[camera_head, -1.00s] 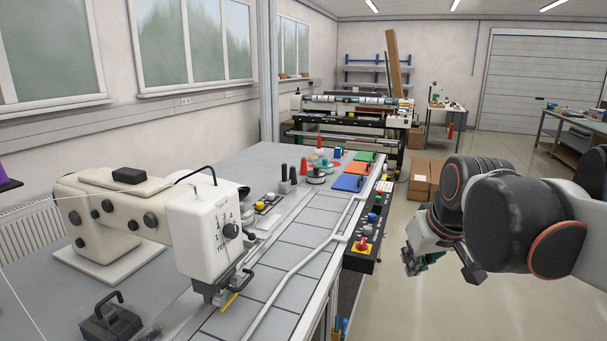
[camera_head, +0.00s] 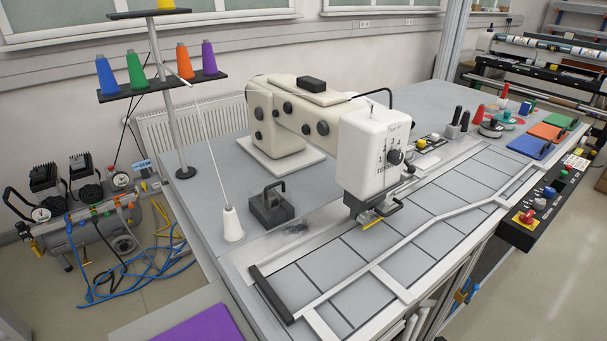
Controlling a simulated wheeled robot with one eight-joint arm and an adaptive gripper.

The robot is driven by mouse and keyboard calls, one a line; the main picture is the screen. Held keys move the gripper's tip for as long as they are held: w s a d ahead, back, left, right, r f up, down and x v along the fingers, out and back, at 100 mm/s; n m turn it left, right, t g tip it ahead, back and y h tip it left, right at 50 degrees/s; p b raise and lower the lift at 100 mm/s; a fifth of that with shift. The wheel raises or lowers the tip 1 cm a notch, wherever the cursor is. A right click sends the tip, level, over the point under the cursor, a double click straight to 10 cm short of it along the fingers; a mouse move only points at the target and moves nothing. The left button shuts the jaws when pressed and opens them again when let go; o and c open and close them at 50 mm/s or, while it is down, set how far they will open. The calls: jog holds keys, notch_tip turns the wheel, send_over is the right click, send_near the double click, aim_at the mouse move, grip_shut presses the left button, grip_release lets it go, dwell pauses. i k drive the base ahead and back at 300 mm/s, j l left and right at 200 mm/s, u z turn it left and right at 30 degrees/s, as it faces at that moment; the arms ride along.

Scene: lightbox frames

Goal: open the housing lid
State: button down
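A cream sewing machine (camera_head: 290,115) stands on the grey table (camera_head: 215,170). Its white front housing (camera_head: 372,150) carries a dark knob and a dial on its face. A small black block (camera_head: 312,84) sits on top of the machine's arm. A black box with a loop handle (camera_head: 271,207) stands on the table to the left of the housing. No part is clearly marked as a lid, so I cannot tell which one it is or whether it is open. My gripper and arm are out of view.
A spool stand (camera_head: 172,100) with coloured cones rises at the left, its thread running to a white cone (camera_head: 232,224). A compressor (camera_head: 85,215) and loose hoses (camera_head: 140,270) lie on the floor. A control panel (camera_head: 540,205) edges the table's right side.

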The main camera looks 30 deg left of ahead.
aim_at(281, 183)
jog(key=u, duration=1.65)
